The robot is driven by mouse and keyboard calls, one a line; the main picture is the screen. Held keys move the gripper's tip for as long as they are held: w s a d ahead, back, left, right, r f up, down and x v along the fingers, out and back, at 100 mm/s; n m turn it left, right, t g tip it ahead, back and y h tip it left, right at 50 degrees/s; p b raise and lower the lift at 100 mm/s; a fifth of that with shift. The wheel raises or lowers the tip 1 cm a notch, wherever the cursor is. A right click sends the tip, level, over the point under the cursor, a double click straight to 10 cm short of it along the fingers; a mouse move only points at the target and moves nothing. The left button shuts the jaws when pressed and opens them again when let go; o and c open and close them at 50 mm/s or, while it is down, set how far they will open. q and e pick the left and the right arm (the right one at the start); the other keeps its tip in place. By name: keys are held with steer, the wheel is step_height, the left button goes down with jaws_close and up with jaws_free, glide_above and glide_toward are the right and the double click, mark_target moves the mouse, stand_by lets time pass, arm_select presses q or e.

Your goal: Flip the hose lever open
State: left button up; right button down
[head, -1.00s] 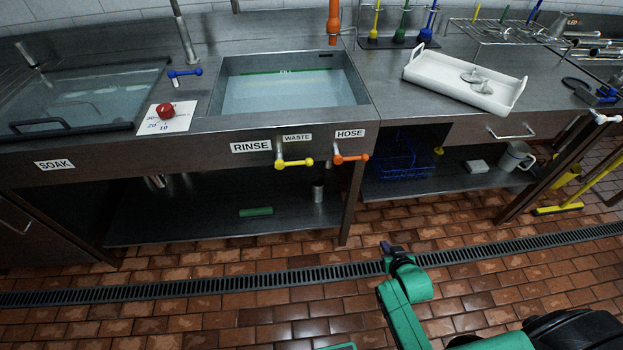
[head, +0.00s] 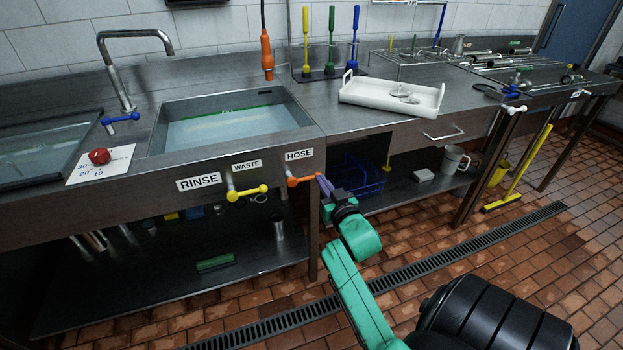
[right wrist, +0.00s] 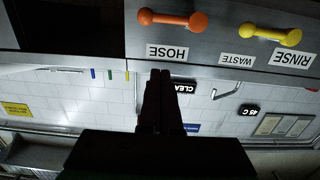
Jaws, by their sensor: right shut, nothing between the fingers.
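The orange hose lever (head: 305,180) is on the sink front under the HOSE label (head: 299,155), its bar lying roughly level with its knob to the right. It also shows in the upside-down right wrist view (right wrist: 172,19). My right gripper (head: 323,184) is shut and empty, with its fingertips close by the lever's knob end. In the right wrist view its closed dark fingers (right wrist: 160,75) appear apart from the lever; I cannot tell whether they touch it. My left gripper is not in view.
The yellow waste lever (head: 247,193) is just left of the hose lever, beside the RINSE label (head: 198,183). A blue rack (head: 358,180) sits on the lower shelf behind my right gripper. A white tray (head: 391,95) stands on the counter.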

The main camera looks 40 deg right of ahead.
glide_above(313, 178)
steer(key=s+a, duration=0.2)
steer(key=s, duration=0.1)
steer(key=f, duration=0.2)
steer(key=w+f, duration=0.1)
steer(key=f, duration=0.1)
steer(key=shift+w+d+f+b, duration=0.1)
steer(key=shift+d+f+b, duration=0.1)
steer(key=shift+b, duration=0.15)
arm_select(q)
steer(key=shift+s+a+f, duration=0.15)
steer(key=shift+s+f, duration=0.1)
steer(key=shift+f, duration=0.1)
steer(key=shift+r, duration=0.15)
arm_select(e)
steer(key=shift+p, duration=0.3)
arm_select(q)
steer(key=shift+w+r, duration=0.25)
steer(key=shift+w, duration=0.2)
arm_select(e)
steer(key=shift+f+m, duration=0.2)
steer(key=shift+m, duration=0.2)
arm_select(q)
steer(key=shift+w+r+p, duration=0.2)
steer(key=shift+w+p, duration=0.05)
steer(key=shift+p, duration=0.05)
